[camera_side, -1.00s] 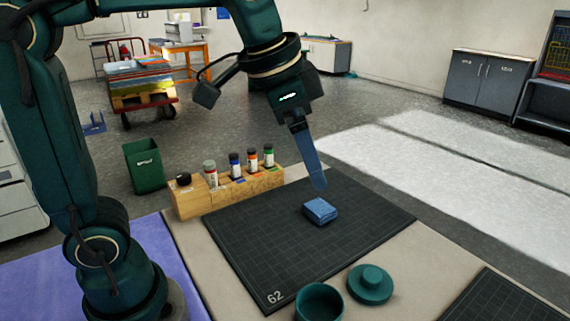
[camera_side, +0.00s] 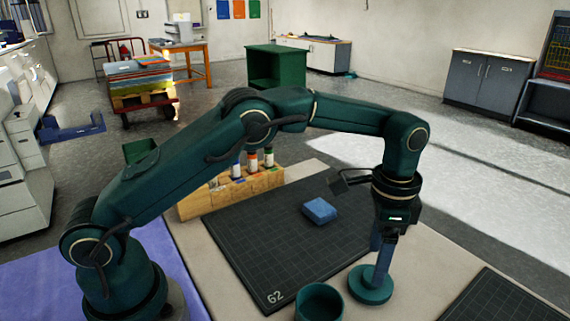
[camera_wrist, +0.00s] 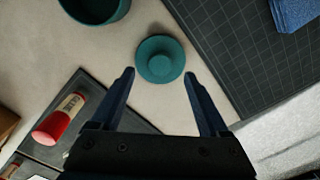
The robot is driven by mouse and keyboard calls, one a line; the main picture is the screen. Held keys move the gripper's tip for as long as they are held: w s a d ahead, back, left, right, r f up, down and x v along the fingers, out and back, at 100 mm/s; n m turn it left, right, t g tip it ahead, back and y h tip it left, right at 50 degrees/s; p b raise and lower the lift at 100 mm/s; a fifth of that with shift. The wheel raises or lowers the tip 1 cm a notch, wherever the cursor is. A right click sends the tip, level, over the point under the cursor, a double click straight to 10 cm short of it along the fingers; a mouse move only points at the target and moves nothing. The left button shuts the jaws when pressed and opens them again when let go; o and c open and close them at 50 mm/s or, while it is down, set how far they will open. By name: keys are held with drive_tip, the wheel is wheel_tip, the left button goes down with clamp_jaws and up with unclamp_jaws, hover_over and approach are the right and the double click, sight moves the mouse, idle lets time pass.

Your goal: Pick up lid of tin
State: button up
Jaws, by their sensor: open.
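The teal round lid (camera_side: 371,284) lies on the beige table beside the dark mat, with a raised knob in its middle. The lid also shows in the wrist view (camera_wrist: 161,60), just beyond my fingertips and centred between them. The teal tin (camera_side: 320,302) stands open to its left in the side view; part of it shows at the top of the wrist view (camera_wrist: 95,8). My gripper (camera_side: 378,262) points down over the lid. In the wrist view my gripper (camera_wrist: 160,74) is open with nothing between its fingers. The side view does not show whether the fingers touch the lid.
A blue block (camera_side: 319,210) sits on the dark cutting mat (camera_side: 270,250). A wooden rack (camera_side: 225,194) with bottles is partly behind my arm. A second dark mat (camera_side: 500,300) lies at right. A red-capped bottle (camera_wrist: 60,120) shows in the wrist view.

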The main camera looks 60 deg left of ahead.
drive_tip(key=shift+f, duration=1.9)
clamp_jaws()
drive_tip(key=shift+r, duration=0.1)
